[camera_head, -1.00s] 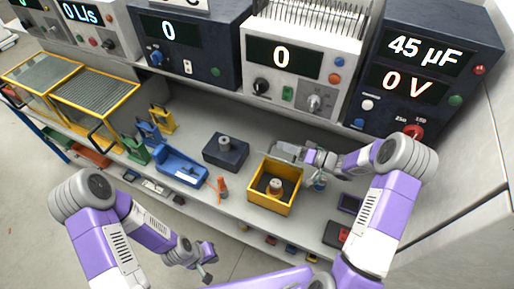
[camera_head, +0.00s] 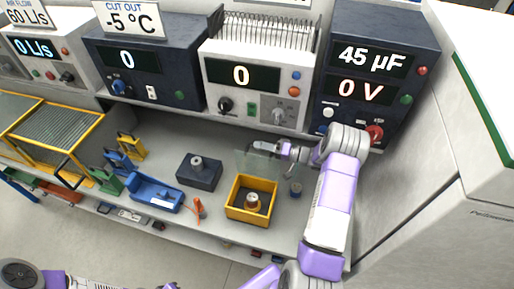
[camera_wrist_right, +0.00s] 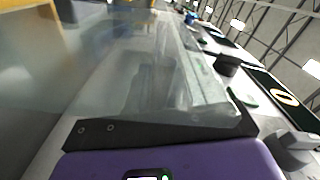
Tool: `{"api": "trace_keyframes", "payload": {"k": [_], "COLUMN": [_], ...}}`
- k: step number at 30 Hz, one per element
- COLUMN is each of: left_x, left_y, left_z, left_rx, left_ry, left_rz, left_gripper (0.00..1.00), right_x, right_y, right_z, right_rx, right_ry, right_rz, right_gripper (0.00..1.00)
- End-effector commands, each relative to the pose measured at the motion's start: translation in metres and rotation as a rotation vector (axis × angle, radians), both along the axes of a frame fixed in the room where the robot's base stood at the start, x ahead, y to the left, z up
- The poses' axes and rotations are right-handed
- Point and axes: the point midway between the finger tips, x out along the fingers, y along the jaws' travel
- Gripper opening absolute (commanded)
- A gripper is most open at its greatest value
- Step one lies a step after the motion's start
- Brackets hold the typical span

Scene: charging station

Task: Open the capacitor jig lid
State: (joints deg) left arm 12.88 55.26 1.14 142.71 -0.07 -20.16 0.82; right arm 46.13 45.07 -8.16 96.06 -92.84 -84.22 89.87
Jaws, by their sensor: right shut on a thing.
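The capacitor jig is an open-topped yellow box (camera_head: 233,211) on the grey bench, with a round metal-topped part (camera_head: 252,199) inside. Its clear lid (camera_head: 256,160) is raised off the box top, at the box's back side. My right gripper (camera_head: 285,150) is behind and right of the box, shut on the lid. The lid (camera_wrist_right: 150,75) fills much of the right wrist view as a blurred clear sheet; the fingertips are hard to make out there. Of my left arm only links show at the bottom left edge; its gripper is out of frame.
A dark block (camera_head: 199,176) with a round post stands left of the jig. A small dark cup (camera_head: 296,188) stands right of it. Instruments (camera_head: 257,82) line the back; a wall closes the right.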

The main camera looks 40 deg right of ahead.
Motion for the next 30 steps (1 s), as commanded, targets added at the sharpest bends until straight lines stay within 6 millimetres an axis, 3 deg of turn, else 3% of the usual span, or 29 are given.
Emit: {"api": "trace_keyframes", "payload": {"k": [1,7,8,11,23,30], "left_x": [0.000,0.000,0.000,0.000,0.000,0.000], "left_y": [0.000,0.000,0.000,0.000,0.000,0.000], "left_z": [-0.001,-0.001,-0.001,-0.001,-0.001,-0.005], "left_rx": [0.000,0.000,0.000,0.000,0.000,0.000], "left_ry": [0.000,0.000,0.000,0.000,0.000,0.000], "left_rz": [0.000,0.000,0.000,0.000,0.000,0.000], "left_gripper": [0.00,0.00,0.00,0.00,0.00,0.00], "right_x": [-0.003,-0.002,-0.002,-0.002,-0.003,-0.031], "right_y": [-0.001,0.000,0.000,0.000,-0.001,-0.024], "right_z": [-0.007,-0.008,-0.009,-0.008,-0.004,-0.005], "right_rx": [-0.002,-0.003,-0.003,-0.003,-0.002,-0.003], "right_ry": [0.014,0.017,0.017,0.016,0.008,0.009], "right_rz": [-0.006,-0.003,-0.003,-0.002,-0.001,-0.004], "right_gripper": [0.00,0.00,0.22,0.37,0.38,0.38]}}
